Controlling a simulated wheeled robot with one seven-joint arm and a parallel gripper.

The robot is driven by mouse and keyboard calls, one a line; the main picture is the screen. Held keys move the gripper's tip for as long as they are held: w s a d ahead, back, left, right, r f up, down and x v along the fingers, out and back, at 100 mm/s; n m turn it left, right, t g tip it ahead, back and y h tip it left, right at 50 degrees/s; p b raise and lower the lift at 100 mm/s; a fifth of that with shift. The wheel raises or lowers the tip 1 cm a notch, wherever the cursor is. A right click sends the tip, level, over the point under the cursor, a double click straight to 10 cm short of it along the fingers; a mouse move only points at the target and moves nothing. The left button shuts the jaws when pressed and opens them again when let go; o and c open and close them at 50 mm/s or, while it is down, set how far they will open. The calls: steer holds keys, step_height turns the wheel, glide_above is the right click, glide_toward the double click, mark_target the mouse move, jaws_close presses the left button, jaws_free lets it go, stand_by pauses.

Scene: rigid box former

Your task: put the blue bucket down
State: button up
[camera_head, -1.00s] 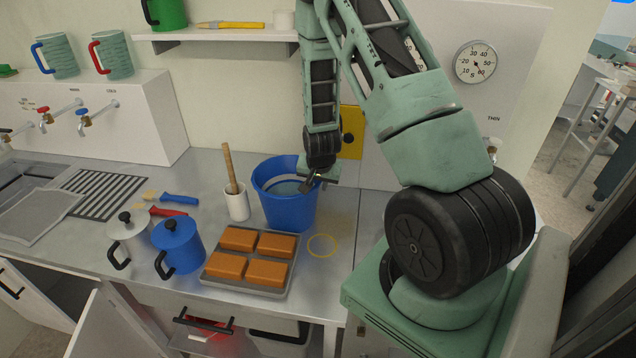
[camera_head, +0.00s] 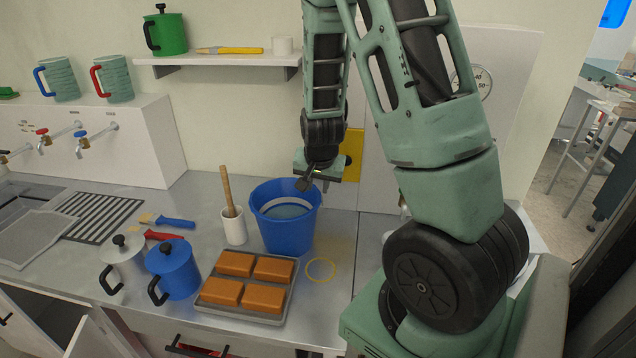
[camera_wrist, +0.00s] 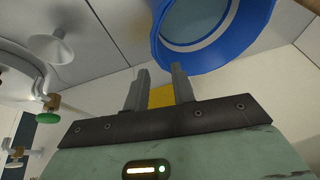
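The blue bucket (camera_head: 285,232) stands upright on the grey counter (camera_head: 343,232), with a pale band and greyish contents inside its rim. My gripper (camera_head: 305,186) is just above the right part of the rim in the head view. In the wrist view the fingers of my gripper (camera_wrist: 160,82) are apart with nothing between them. The bucket (camera_wrist: 222,52) fills the upper right there, close to the right finger. A thin yellow ring (camera_head: 308,268) lies on the counter in front of the bucket, to its right.
A tray (camera_head: 286,311) of orange blocks is in front of the bucket. A white cup (camera_head: 235,228) with a wooden-handled tool stands left of it. Blue (camera_head: 178,272) and white (camera_head: 126,268) lidded pots stand further left. A shelf (camera_head: 215,60) hangs above.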

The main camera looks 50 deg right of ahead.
steer(key=shift+s+a+r, duration=0.15)
steer(key=shift+a+r, duration=0.05)
steer(key=shift+r, duration=0.3)
